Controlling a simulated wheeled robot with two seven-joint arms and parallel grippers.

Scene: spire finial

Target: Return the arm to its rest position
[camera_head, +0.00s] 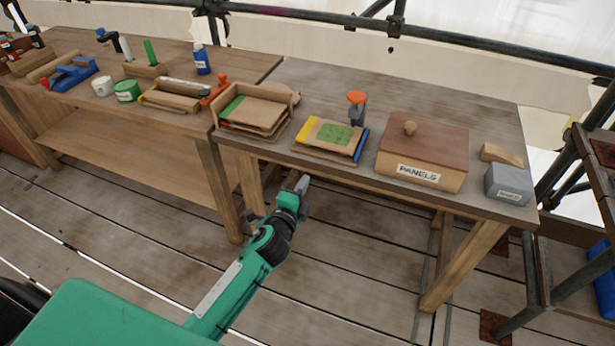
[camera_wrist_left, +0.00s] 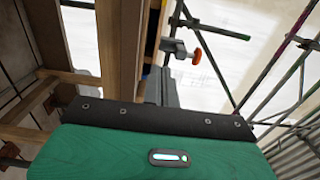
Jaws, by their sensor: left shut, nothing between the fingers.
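My left arm, green, reaches in from the lower left in the head view. Its left gripper (camera_head: 302,184) is shut and empty, just in front of the near edge of the right-hand workbench (camera_head: 470,202). In the left wrist view the green gripper body fills the bottom, and the grey fingers (camera_wrist_left: 162,88) show beyond its black edge, close to the wooden bench side. My right gripper is in neither view.
The bench holds a box labelled PANELS (camera_head: 425,150), a grey block (camera_head: 508,184), a framed panel (camera_head: 333,137) with a green patch, and an orange-topped clamp (camera_head: 357,105). A second bench (camera_head: 75,110) with tools stands left. Scaffold poles (camera_head: 420,28) run behind. Plank floor (camera_head: 330,265) is clear.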

